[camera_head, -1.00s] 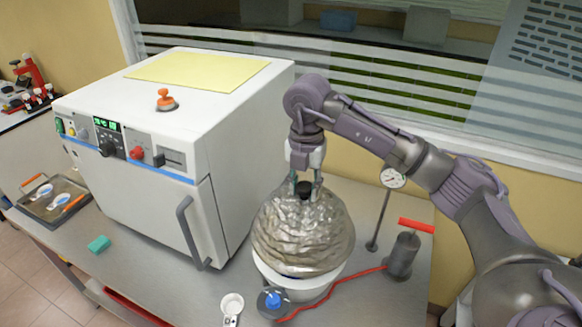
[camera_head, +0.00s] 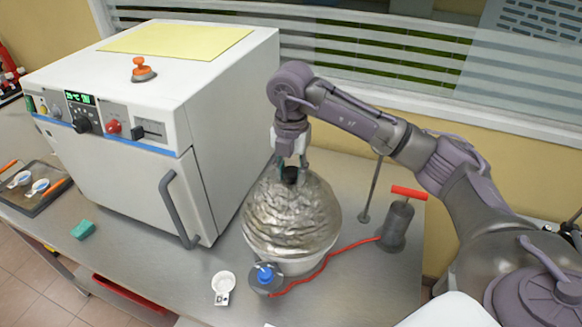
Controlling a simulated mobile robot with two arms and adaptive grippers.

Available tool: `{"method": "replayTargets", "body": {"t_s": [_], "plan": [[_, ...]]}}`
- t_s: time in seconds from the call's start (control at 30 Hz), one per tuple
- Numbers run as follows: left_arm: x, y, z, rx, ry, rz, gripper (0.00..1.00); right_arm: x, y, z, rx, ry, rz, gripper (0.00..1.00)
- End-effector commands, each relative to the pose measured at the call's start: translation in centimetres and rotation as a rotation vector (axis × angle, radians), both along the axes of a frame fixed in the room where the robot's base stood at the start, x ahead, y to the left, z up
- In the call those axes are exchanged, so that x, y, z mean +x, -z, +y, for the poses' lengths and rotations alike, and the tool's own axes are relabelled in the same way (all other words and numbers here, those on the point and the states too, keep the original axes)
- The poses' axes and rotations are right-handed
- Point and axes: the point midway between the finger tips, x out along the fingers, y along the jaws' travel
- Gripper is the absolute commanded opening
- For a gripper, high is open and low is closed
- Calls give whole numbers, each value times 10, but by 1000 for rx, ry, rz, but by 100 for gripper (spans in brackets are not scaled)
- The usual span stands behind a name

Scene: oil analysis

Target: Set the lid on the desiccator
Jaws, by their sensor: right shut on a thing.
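The desiccator lid (camera_head: 291,215) is a shiny, crumpled-looking silver dome with a black knob (camera_head: 290,176) on top. My right gripper (camera_head: 291,166) points down from above and is shut on that knob. The lid looks upright and roughly centred over the base. I cannot tell whether its rim touches the base all round. My left gripper is not in view.
A white oven (camera_head: 140,130) stands close on the left. In front are a blue-knobbed jar (camera_head: 266,278) and a small white dish (camera_head: 223,284). A red hose (camera_head: 325,262) runs to a grey pump (camera_head: 397,225) on the right. A gauge stand rises behind it.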

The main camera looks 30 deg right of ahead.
Motion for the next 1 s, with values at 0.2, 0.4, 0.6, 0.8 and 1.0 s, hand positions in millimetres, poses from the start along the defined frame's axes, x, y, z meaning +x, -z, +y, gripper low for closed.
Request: {"method": "replayTargets", "body": {"t_s": [0.2, 0.4, 0.6, 0.8, 1.0], "plan": [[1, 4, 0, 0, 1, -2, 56, 1, 5, 0, 1, 0, -3, 0], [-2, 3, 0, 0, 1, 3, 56, 1, 4, 0, 1, 0, -3, 0], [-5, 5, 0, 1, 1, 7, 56, 1, 6, 0, 1, 0, -3, 0], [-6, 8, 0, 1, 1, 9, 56, 1, 10, 0, 1, 0, -3, 0], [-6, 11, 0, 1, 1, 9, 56, 1, 14, 0, 1, 0, -3, 0]]}}
